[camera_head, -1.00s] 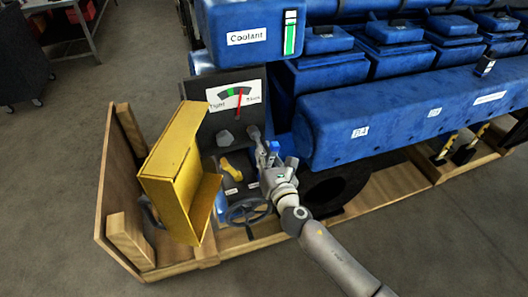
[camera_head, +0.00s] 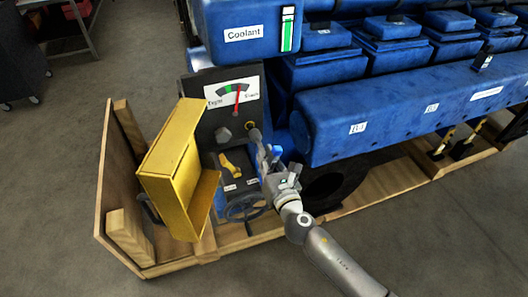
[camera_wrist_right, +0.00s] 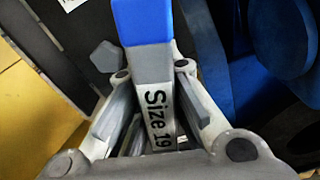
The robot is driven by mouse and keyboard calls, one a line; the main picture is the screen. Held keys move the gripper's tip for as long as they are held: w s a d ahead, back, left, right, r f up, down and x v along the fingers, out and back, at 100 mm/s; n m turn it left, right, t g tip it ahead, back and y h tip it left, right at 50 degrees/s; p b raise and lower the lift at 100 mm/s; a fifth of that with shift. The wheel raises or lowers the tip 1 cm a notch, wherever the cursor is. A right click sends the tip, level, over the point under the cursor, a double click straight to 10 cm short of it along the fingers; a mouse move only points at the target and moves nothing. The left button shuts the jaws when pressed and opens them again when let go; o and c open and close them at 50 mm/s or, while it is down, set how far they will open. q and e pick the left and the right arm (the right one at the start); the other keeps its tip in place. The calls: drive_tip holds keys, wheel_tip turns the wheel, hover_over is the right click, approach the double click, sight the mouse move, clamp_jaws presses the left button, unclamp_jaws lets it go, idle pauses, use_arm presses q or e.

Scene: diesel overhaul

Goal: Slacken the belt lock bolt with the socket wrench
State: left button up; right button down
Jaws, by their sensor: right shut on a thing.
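My right gripper (camera_head: 277,163) is shut on the socket wrench (camera_wrist_right: 160,112), a grey tool marked "Size 19" with a blue part (camera_wrist_right: 142,25) beyond the fingers. In the head view the wrench reaches up toward a small brownish round end (camera_head: 254,134) on the dark panel. I cannot tell whether it touches there. A grey hex bolt head (camera_head: 224,135) stands out on the panel to the left, apart from the gripper; it also shows in the wrist view (camera_wrist_right: 107,56). Above it a Tight/Slack gauge (camera_head: 222,97) has a red needle near the middle. My left gripper is not in view.
A yellow open cover (camera_head: 168,168) stands to the left of the panel. A yellow lever (camera_head: 230,160) and a dark handwheel (camera_head: 246,207) sit below the bolt. The blue engine body (camera_head: 385,115) fills the right. Wooden boards (camera_head: 120,200) edge the base.

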sight(271, 169)
drive_tip(key=shift+s+d+r, duration=0.1)
drive_tip(key=shift+s, duration=0.15)
drive_tip(key=v, duration=0.6)
drive_tip(key=shift+s+d, duration=0.1)
idle(0.4)
